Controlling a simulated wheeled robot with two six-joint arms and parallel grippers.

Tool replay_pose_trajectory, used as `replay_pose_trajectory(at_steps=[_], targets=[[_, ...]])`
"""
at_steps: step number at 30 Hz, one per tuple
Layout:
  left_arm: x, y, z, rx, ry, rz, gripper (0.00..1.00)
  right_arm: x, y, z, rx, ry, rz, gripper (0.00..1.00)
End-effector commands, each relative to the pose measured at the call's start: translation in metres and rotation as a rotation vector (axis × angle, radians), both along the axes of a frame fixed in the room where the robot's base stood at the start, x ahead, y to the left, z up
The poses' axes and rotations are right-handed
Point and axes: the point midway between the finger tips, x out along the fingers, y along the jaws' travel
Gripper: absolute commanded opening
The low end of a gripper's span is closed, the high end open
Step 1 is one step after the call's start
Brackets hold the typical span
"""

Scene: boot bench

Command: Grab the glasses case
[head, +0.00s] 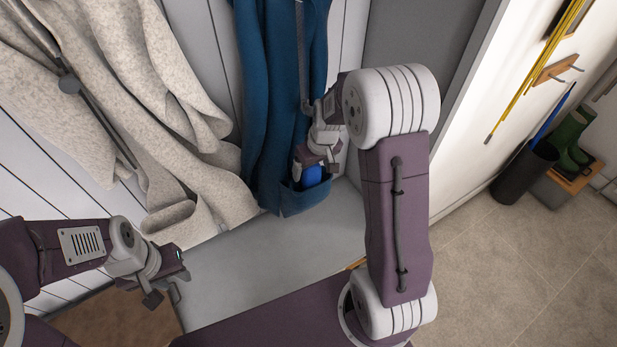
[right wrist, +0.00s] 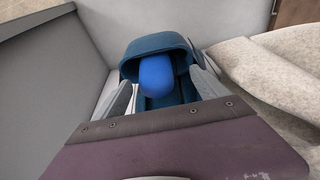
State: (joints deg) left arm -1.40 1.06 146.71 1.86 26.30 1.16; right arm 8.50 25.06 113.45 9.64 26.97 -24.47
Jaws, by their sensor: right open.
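The bright blue glasses case (head: 312,176) stands partly inside the pocket of the blue coat (head: 283,100), its rounded upper end showing. In the right wrist view the case (right wrist: 157,77) sits in the open pocket mouth (right wrist: 150,49). My right gripper (head: 318,162) is open just above the pocket, with its fingers to either side of the case in the wrist view (right wrist: 161,82). I cannot tell whether they touch it. The lower part of the case is hidden in the pocket. My left gripper (head: 163,292) is low at the left, away from the coat; its jaw opening is unclear.
A beige coat (head: 180,150) with a dark strap hangs left of the blue coat. A grey bench top (head: 240,265) lies below. A grey side panel (head: 410,40) stands to the right. Farther right are a dark bin (head: 522,172) and green boots (head: 572,140).

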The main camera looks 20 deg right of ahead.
Motion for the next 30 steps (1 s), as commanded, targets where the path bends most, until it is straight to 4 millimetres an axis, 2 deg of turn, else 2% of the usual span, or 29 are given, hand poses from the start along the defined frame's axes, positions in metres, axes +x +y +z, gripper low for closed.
replay_pose_trajectory(at_steps=[3,8,16,24,30], targets=[[0.000,0.000,0.001,0.000,0.000,0.000,0.36,0.004,0.000,-0.015,0.000,0.002,0.000,0.83],[0.000,0.000,0.002,0.000,0.000,0.000,0.36,0.006,0.000,-0.020,0.000,0.001,0.001,0.83],[0.000,0.000,0.006,0.000,0.000,0.000,0.36,0.018,-0.002,-0.063,0.000,0.001,0.001,0.83],[0.000,0.000,0.006,0.000,0.000,0.000,0.36,0.020,-0.002,-0.068,-0.001,-0.001,0.000,0.83],[0.000,0.000,0.006,0.000,0.000,0.000,0.36,0.019,-0.002,-0.068,-0.001,-0.001,0.001,0.27]])
